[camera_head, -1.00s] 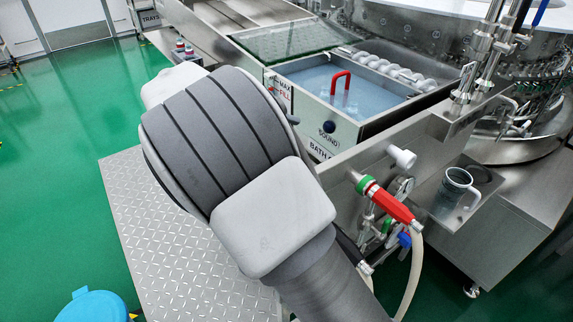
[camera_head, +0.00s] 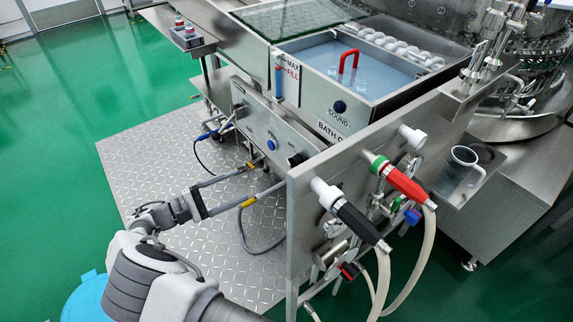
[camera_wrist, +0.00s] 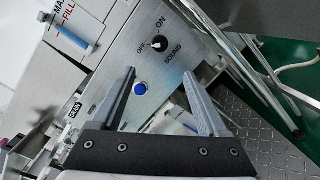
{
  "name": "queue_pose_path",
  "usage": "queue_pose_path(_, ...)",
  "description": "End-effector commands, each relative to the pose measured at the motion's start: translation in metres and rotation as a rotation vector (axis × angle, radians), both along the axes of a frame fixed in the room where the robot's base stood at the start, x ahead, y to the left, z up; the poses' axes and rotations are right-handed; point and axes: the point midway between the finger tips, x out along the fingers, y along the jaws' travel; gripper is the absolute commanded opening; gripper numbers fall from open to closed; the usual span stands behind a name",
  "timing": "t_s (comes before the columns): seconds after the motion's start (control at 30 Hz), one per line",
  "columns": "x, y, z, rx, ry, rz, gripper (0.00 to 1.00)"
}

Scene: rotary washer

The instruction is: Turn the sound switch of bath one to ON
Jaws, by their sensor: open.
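The sound switch of bath one is a dark round knob (camera_head: 340,106) on the bath's front face, above the SOUND and BATH lettering in the head view. In the wrist view, the sound switch (camera_wrist: 159,42) is beyond my fingertips, with OFF at its left and ON above it. Its pointer is too small to read surely. My gripper (camera_head: 272,172) is open and empty, low and left of the switch in the head view. In the wrist view, my gripper (camera_wrist: 159,73) points toward the panel, its fingers apart and clear of the switch.
A blue button (camera_head: 271,145) is on the lower panel near my fingers. Black-handled (camera_head: 360,222) and red-handled (camera_head: 405,185) valves with hoses project at the right. The metal-plate floor (camera_head: 160,170) is open at the left.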

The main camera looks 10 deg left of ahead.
Motion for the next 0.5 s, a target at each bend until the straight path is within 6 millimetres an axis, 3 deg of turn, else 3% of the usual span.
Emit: queue_pose_path(0.5, 0.072, -0.084, 0.001, 0.002, -0.001, -0.004, 0.77)
